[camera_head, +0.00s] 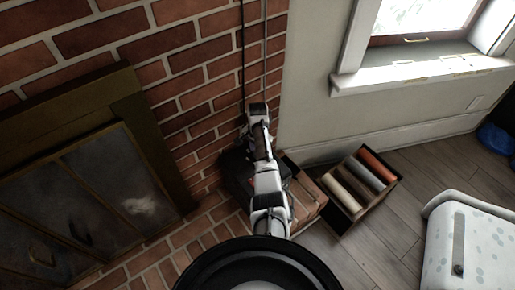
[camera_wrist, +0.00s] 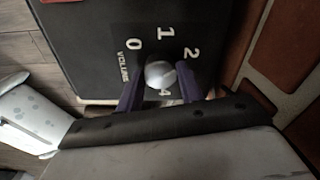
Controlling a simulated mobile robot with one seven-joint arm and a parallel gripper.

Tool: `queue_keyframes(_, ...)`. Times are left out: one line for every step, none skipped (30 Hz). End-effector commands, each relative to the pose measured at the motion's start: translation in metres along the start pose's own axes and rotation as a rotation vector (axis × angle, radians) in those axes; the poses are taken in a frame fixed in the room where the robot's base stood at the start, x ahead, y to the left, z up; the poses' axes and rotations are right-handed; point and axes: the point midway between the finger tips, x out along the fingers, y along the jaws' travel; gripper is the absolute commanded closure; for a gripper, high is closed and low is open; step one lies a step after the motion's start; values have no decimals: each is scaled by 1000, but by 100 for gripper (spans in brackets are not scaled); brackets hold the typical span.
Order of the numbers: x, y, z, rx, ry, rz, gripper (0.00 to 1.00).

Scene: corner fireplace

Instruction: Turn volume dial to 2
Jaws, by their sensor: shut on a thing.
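In the wrist view, a silver, rounded volume dial (camera_wrist: 160,74) sits on a black panel (camera_wrist: 92,22). White marks 0, 1 and 2 and the word VOLUME stand around it, and a 4 shows just below it. No pointer on the dial can be made out, so its setting is unclear. My gripper (camera_wrist: 160,70) has one dark purple finger on each side of the dial and is shut on it. In the head view, a black box (camera_head: 236,172) stands on the brick hearth, largely hidden behind my arm, and the dial cannot be seen.
A brick wall (camera_head: 185,40) and a dark-framed fireplace screen (camera_head: 105,190) lie to the left. A crate (camera_head: 340,216) with several rolls stands right of the arm. A white spotted piece (camera_head: 480,240) is at the lower right, with wooden floor (camera_head: 385,235) clear between.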

Motion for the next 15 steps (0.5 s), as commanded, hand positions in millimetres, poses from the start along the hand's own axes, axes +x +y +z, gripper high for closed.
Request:
queue_keyframes(0, 1, 0, 6, 0, 2, 86)
queue_keyframes(0, 1, 0, 9, 0, 2, 86)
queue_keyframes(0, 1, 0, 12, 0, 2, 86)
queue_keyframes(0, 1, 0, 14, 0, 1, 86)
queue_keyframes(0, 1, -1, 15, 0, 1, 86)
queue_keyframes(0, 1, -1, 15, 1, 1, 86)
queue_keyframes(0, 1, -1, 16, 1, 1, 86)
queue_keyframes(0, 1, -1, 16, 1, 1, 86)
queue_keyframes(0, 1, -1, 16, 1, 1, 86)
queue_keyframes(0, 1, -1, 15, 1, 1, 86)
queue_keyframes(0, 1, -1, 15, 1, 1, 86)
queue_keyframes(0, 1, -1, 15, 2, 1, 86)
queue_keyframes(0, 1, -1, 15, 2, 1, 86)
queue_keyframes(0, 1, -1, 15, 2, 0, 86)
queue_keyframes(0, 1, -1, 15, 2, 0, 61)
